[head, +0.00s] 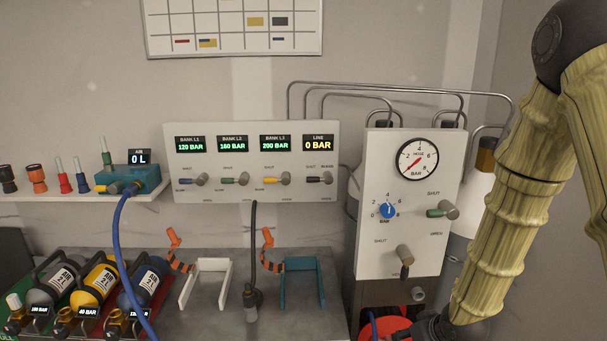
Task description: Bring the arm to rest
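My arm comes in from the upper right and runs down along the right side of the head view. Its segments look like pale yellow bamboo, with a dark joint at the top and another dark joint at the bottom edge. Below that lower joint the arm is cut off by the frame, so my gripper is not visible and I cannot tell what it holds. The arm passes in front of the right side of the white regulator panel's surroundings. A red round thing (388,329) shows at the bottom edge, just left of the lower joint.
The regulator panel (385,255) has a gauge (417,160) and knobs. A bank panel (222,150) with displays and levers is left of it. Gas cylinders (95,284) lie at lower left. A white bracket (188,287) and a teal bracket (320,283) stand on the bench (215,323).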

